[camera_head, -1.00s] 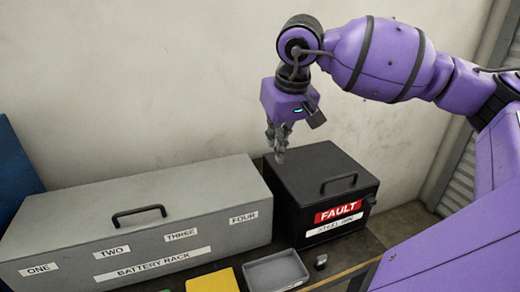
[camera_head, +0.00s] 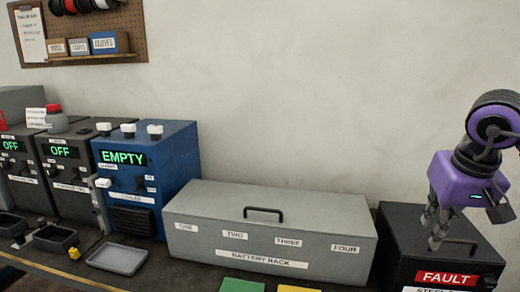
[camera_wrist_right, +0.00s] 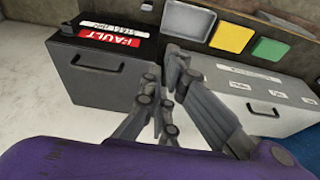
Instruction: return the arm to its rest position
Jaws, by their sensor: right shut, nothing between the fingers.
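My right gripper (camera_head: 436,228) hangs from the purple right arm at the right of the head view, in front of the upper part of the black box marked FAULT (camera_head: 400,228). Its fingers are shut with nothing between them. In the right wrist view the gripper (camera_wrist_right: 172,70) points down between the black FAULT box (camera_wrist_right: 85,85) and the grey battery rack (camera_wrist_right: 270,100). Whether the fingertips touch the box lid is hard to tell. My left gripper is in no frame.
The closed grey battery rack (camera_head: 280,211) stands left of the FAULT box. A blue machine reading EMPTY (camera_head: 178,165), dark units reading OFF, and a grey tray (camera_head: 118,258) stand further left. Green (camera_head: 242,286) and yellow pads lie in front. The wall above the rack is bare.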

